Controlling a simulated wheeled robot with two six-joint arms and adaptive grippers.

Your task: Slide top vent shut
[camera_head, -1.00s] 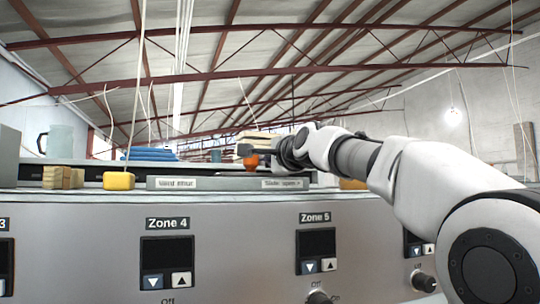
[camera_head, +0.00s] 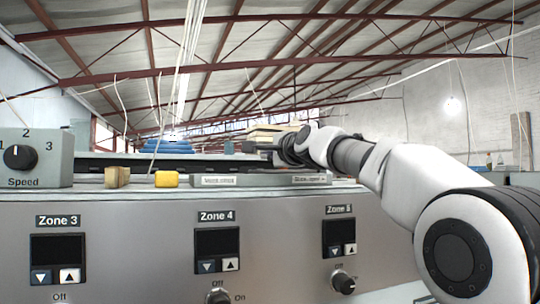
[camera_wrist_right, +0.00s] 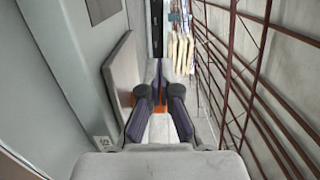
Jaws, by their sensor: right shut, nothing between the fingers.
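The top vent's grey label plate (camera_head: 225,181) lies along the top of the machine in the head view, with a white label near each end. The wording is too small to read surely. My right gripper (camera_head: 254,147) reaches in from the right and is just above and behind this plate. In the right wrist view the gripper (camera_wrist_right: 161,72) is shut with nothing between its fingers. My left gripper is not in view.
A yellow block (camera_head: 166,180) and a tan wooden block (camera_head: 117,177) stand left of the plate. A grey Speed dial box (camera_head: 36,158) stands at far left. Zone panels with knobs (camera_head: 343,282) line the front. Stacked boards (camera_head: 274,136) are behind.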

